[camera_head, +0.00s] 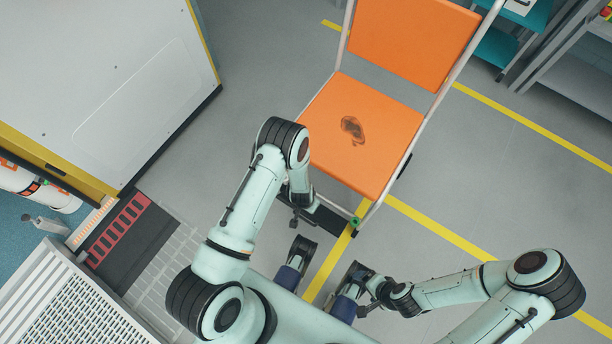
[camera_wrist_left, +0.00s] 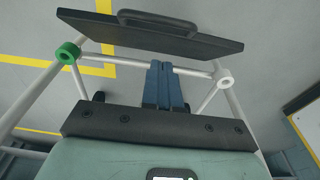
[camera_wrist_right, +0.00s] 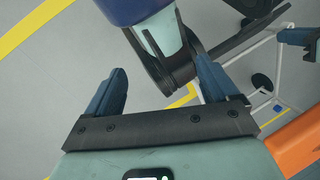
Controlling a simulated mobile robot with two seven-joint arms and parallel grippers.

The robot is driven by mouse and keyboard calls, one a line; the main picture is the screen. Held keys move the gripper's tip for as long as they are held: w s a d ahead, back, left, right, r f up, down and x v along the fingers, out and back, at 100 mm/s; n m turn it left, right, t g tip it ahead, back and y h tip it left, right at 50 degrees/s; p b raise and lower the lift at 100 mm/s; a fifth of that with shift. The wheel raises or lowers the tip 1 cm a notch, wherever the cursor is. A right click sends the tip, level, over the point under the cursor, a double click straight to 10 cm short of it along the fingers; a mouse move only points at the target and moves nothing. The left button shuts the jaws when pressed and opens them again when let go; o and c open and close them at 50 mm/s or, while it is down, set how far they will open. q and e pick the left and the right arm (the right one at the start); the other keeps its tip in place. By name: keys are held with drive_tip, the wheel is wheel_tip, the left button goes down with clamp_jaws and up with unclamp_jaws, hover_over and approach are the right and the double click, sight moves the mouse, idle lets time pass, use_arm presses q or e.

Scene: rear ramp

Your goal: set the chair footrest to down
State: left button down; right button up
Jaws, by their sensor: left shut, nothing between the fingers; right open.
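The orange chair (camera_head: 375,105) stands ahead with a white tube frame. Its black footrest (camera_head: 328,221) shows at the front edge of the seat, partly hidden by my left wrist. In the left wrist view the footrest (camera_wrist_left: 100,31) is a dark plate with a loop-shaped handle (camera_wrist_left: 158,22), in front of my fingers. My left gripper (camera_head: 298,208) is shut and empty at the footrest. Its fingers (camera_wrist_left: 165,66) overlap a white cross tube in the picture; contact cannot be told. My right gripper (camera_head: 368,306) is open and empty, low and away from the chair; its fingers (camera_wrist_right: 162,80) are spread.
A white cabinet (camera_head: 110,80) with yellow edging stands at the left. A perforated metal ramp (camera_head: 70,305) is at the lower left. Teal and grey shelving (camera_head: 570,70) is at the upper right. Grey floor with yellow lines (camera_head: 440,235) is clear to the right of the chair.

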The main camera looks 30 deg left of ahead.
use_arm(q)
hover_over(303, 214)
drive_tip(key=s, duration=0.1)
drive_tip(key=shift+s+d+f+b, duration=0.1)
drive_tip(key=shift+d+f+b, duration=0.1)
drive_tip(key=shift+f, duration=0.85)
drive_tip(key=shift+d+f+b, duration=0.1)
drive_tip(key=shift+d+f, duration=0.1)
drive_tip(key=shift+f, duration=0.85)
use_arm(e)
drive_tip(key=shift+w+d+f, duration=0.4)
drive_tip(key=shift+w+f, duration=0.2)
drive_tip(key=shift+w, duration=0.2)
use_arm(q)
drive_tip(key=shift+f, duration=0.1)
use_arm(e)
drive_tip(key=shift+f, duration=0.1)
